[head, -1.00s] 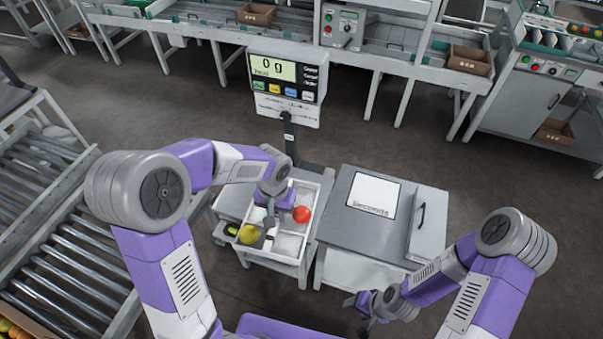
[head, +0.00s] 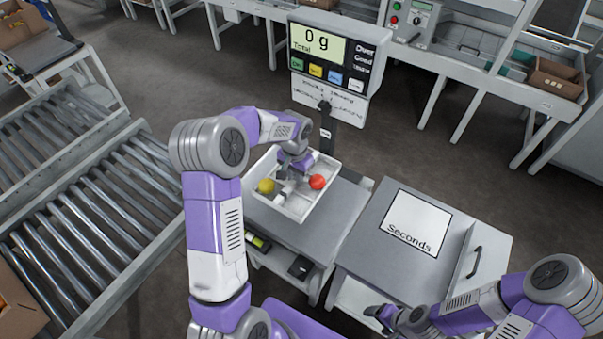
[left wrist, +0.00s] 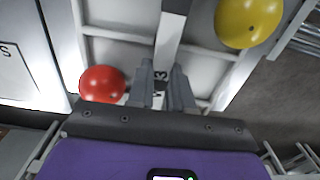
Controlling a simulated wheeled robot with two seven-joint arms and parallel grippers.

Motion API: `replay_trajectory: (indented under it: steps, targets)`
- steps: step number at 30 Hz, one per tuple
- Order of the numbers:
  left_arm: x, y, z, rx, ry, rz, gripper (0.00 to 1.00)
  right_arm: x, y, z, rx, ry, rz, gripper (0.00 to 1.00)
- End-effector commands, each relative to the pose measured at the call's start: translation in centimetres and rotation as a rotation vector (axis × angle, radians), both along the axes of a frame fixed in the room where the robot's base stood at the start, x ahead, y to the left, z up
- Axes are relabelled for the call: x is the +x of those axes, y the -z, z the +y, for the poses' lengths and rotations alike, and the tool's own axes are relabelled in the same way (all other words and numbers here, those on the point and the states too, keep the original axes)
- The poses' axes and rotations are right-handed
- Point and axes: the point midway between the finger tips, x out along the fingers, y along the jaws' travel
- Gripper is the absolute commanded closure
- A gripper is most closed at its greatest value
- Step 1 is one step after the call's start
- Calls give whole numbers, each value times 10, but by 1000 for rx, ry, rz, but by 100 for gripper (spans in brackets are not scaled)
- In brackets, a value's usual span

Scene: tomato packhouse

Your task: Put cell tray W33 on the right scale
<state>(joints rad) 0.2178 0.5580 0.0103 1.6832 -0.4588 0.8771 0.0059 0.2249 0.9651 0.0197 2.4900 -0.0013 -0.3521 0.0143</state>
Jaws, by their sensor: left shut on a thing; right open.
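A white cell tray (head: 277,207) holds a yellow tomato (head: 266,186) and a red tomato (head: 317,181) in separate cells. My left gripper (head: 288,186) is shut on the tray's middle divider. In the left wrist view the fingers (left wrist: 167,92) pinch the white strip between the red tomato (left wrist: 102,84) and the yellow one (left wrist: 248,22). A tag there is only partly readable. The tray looks held over the left part of a grey stand (head: 325,228); its exact height is unclear. The scale display (head: 333,58) behind reads 0 g. My right gripper (head: 380,317) is open and empty, low at the right.
A grey cabinet with a white "Seconds" plate (head: 416,222) stands right of the scale stand. Roller conveyors (head: 85,205) run along the left. A shelf under the stand holds small dark items (head: 300,266). Benches with cardboard boxes (head: 555,78) are at the back.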

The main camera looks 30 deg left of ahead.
Motion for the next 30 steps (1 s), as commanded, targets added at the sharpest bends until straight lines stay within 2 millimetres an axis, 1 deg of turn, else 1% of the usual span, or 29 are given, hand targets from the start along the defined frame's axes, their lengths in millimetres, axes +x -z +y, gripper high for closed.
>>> replay_trajectory:
  steps: [1, 3, 8, 11, 24, 30]
  targets:
    - [1, 4, 3, 0, 1, -1, 100, 0, 3, 0, 0, 0, 0, 28]
    - [2, 5, 4, 0, 2, -1, 100, 0, 4, 0, 0, 0, 0, 28]
    - [2, 10, 4, 0, 3, -1, 100, 0, 8, 0, 0, 0, 0, 28]
    - [2, 17, 4, 0, 3, -1, 100, 0, 13, 0, 0, 0, 0, 28]
    - [1, 60, 4, -1, 2, 0, 100, 0, 48, 0, 0, 0, 0, 28]
    - [1, 78, 4, 0, 3, 0, 100, 0, 60, 0, 0, 0, 0, 28]
